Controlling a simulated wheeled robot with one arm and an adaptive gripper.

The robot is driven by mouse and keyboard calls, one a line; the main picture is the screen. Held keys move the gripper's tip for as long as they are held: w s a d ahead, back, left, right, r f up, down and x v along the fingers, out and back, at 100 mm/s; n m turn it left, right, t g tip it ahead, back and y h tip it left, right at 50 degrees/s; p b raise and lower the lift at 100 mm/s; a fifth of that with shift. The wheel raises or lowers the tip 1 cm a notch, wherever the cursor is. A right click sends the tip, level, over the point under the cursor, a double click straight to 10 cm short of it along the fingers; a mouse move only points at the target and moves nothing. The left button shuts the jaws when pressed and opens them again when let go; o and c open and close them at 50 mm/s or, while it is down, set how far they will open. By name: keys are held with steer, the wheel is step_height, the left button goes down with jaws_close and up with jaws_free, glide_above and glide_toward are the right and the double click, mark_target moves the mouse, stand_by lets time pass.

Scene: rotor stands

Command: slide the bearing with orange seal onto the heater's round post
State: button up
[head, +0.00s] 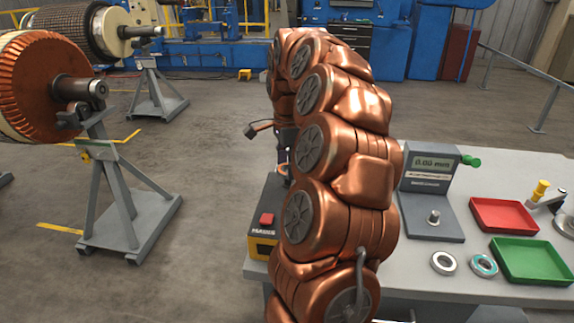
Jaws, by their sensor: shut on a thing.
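The heater (261,232), a black and yellow box with a red button, stands at the near left corner of the table. My gripper (284,158) is above the back of the heater, mostly hidden behind my copper arm. It is shut on the bearing with orange seal (283,169), of which only a small orange edge shows. The heater's round post cannot be made out, so I cannot tell whether the bearing is around it or above it.
On the table (410,275) to the right are a gauge (430,185) with a small post, a plain bearing (443,263), a teal-sealed bearing (483,265), a red tray (474,227) and a green tray (495,262). A rotor (30,85) on a stand (130,215) is at left.

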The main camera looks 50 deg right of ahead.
mark_target(287, 183)
steer(key=shift+f+b, duration=1.65)
steer(key=shift+b, duration=0.15)
stand_by(0.4)
stand_by(0.3)
steer(key=o, duration=1.1)
steer(key=shift+o, duration=0.8)
steer(key=shift+w+r, duration=0.1)
steer(key=shift+r, duration=0.05)
